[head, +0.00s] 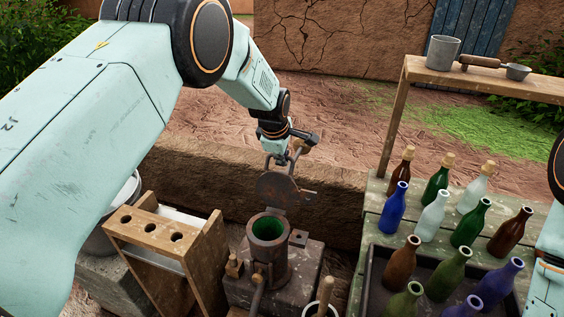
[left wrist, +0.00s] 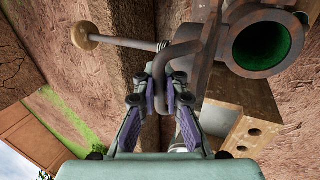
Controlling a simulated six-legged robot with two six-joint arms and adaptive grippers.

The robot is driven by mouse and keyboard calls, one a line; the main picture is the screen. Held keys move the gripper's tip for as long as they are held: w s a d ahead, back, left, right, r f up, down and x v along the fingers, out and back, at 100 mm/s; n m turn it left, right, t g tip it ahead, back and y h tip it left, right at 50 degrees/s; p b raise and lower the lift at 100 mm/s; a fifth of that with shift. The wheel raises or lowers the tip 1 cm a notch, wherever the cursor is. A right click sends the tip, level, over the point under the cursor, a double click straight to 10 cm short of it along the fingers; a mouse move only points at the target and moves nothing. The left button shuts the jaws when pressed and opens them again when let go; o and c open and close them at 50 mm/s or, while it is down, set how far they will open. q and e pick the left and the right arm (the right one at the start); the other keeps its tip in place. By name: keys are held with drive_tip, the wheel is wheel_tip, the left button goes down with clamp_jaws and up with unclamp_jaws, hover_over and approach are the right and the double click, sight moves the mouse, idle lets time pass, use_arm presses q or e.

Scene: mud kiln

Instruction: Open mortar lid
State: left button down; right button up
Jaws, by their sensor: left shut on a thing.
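The mortar (head: 268,243) is a rusty metal cylinder on a dark stone block, its mouth open and green inside; its mouth also shows in the left wrist view (left wrist: 263,43). Its round rusty lid (head: 275,188) stands tilted up, nearly upright, behind the mouth. My left gripper (head: 276,155) is above the lid, shut on the lid's bent metal handle; in the left wrist view the handle (left wrist: 162,68) lies between the fingers (left wrist: 165,103). My right gripper is out of view; only part of that arm shows at the right edge.
A wooden rack with holes (head: 150,229) stands left of the mortar. Several colored bottles (head: 433,213) stand to the right, some in a dark tray (head: 372,290). A raised shelf (head: 490,81) holds a grey cup (head: 442,52) and a ladle (head: 517,72). A low mud wall (head: 235,170) runs behind.

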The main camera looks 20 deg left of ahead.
sight(279, 182)
use_arm(q)
drive_tip(key=shift+w+r, duration=0.25)
drive_tip(key=shift+w, duration=0.15)
drive_tip(key=shift+w+f+b, duration=0.2)
drive_tip(key=shift+w+b, duration=0.15)
drive_tip(key=shift+w, duration=0.25)
drive_tip(key=shift+s+r, duration=0.2)
drive_tip(key=shift+s, duration=0.1)
drive_tip(key=c, duration=1.8)
unclamp_jaws()
drive_tip(key=o, duration=0.4)
drive_tip(key=shift+s+f, duration=0.1)
drive_tip(key=shift+f, duration=0.15)
drive_tip(key=shift+c, duration=0.2)
drive_tip(key=v, duration=1.2)
